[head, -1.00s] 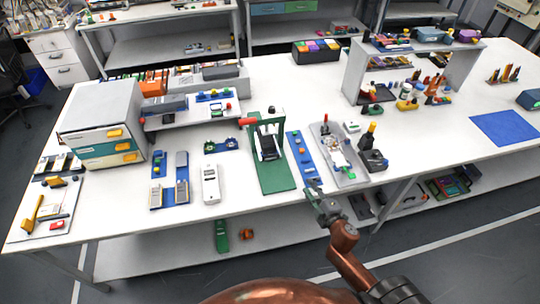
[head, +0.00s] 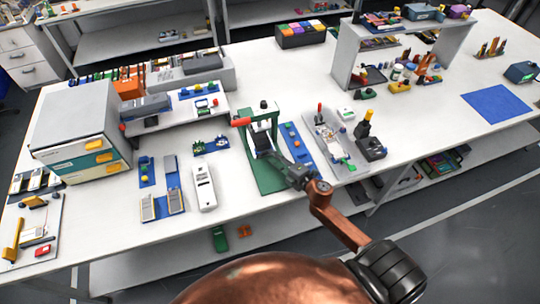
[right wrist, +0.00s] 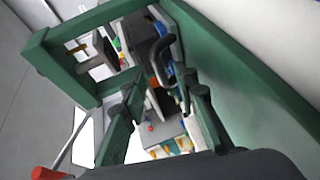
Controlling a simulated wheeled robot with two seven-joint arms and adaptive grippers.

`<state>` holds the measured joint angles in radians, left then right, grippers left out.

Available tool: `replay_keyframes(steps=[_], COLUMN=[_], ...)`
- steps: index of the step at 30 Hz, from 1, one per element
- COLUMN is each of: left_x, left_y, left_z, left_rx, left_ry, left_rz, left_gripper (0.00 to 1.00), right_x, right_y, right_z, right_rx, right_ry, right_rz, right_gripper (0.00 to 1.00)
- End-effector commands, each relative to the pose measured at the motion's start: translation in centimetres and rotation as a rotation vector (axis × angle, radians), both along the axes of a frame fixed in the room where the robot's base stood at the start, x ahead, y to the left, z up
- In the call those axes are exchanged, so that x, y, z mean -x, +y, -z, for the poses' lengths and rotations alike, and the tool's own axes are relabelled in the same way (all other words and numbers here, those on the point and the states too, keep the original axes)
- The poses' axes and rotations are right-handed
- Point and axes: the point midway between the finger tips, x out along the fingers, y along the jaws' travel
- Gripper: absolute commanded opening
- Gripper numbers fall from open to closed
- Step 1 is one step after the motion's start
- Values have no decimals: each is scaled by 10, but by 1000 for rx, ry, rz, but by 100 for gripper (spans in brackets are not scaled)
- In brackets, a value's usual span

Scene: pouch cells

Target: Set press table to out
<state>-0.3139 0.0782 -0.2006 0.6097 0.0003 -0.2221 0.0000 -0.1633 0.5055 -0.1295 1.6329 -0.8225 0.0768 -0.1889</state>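The press (head: 273,125) is a green frame on a green base plate, with a red-ended lever at its upper left. Its dark press table (head: 262,142) sits within the frame, partly hidden by my right gripper. My right gripper (head: 290,172) is just in front of the press, above the front of the base plate. In the right wrist view its two fingers (right wrist: 163,105) stand apart with nothing gripped between them. The green press frame (right wrist: 60,65) fills much of that view, and a dark looped handle (right wrist: 160,60) shows beyond the fingertips. My left gripper is not seen.
A blue strip with buttons (head: 296,145) and a grey tray (head: 335,145) stand close to the right of the press. A white handheld device (head: 203,186) lies to its left. A drawer cabinet (head: 80,135) stands farther left.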

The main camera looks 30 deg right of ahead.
Motion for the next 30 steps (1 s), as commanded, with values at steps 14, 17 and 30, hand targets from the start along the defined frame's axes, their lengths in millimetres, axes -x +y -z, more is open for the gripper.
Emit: replay_keyframes(steps=[14,17,30], left_x=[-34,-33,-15], left_y=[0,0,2], left_z=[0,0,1], left_rx=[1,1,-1], left_ry=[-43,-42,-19], left_rz=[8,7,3], left_gripper=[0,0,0], right_x=[-23,-22,-22], right_y=[2,2,2], right_z=[5,5,5], right_rx=[-1,-1,-1], right_ry=[2,2,1], right_rz=[4,4,5], right_gripper=[27,25,0])
